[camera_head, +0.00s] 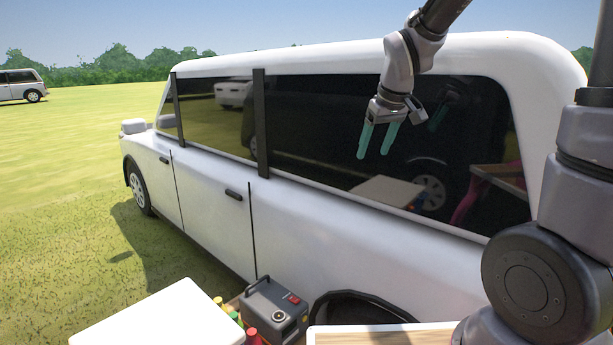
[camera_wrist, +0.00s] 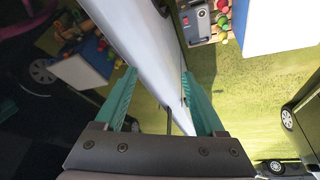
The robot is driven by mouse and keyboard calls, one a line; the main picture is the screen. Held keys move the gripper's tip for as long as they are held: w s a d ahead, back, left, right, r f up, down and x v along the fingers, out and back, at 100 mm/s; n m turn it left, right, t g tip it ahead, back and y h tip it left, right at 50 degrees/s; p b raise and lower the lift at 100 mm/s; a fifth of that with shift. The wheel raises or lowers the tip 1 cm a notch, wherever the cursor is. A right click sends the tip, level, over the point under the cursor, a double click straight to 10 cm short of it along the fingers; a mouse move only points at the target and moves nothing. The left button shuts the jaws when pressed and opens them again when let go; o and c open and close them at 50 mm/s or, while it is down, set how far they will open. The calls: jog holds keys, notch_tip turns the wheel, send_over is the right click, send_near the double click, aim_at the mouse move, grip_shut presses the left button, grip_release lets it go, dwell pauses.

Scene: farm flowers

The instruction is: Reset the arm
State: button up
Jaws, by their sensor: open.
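My gripper (camera_head: 377,140) is raised high in the head view, in front of the dark side window of a white van (camera_head: 215,205). Its teal fingers point down, stand apart and hold nothing. In the wrist view, my gripper (camera_wrist: 160,100) shows both teal fingers spread, with the van's pale side panel (camera_wrist: 140,50) seen beyond the gap between them. I cannot tell the exact distance between the fingers and the van.
A grey box-shaped device (camera_head: 273,310) and several colourful items (camera_head: 233,314) stand low beside the van. A white surface (camera_head: 165,318) is at the bottom left, and a wooden top (camera_head: 385,338) at the bottom. Open grass (camera_head: 60,190) lies left; another van (camera_head: 22,85) is far off.

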jog(key=s+d+r+m+t, duration=0.1)
jog(key=s+d+r+m, duration=0.3)
jog(key=s, duration=0.4)
jog(key=s+d+r+m+t, duration=0.1)
jog(key=s+d+r+m, duration=0.3)
jog(key=s, duration=0.5)
jog(key=shift+d+r+m+t+y, duration=0.2)
jog(key=shift+r+m+t+y, duration=0.15)
jog(key=shift+r, duration=0.9)
jog(key=shift+s, duration=0.1)
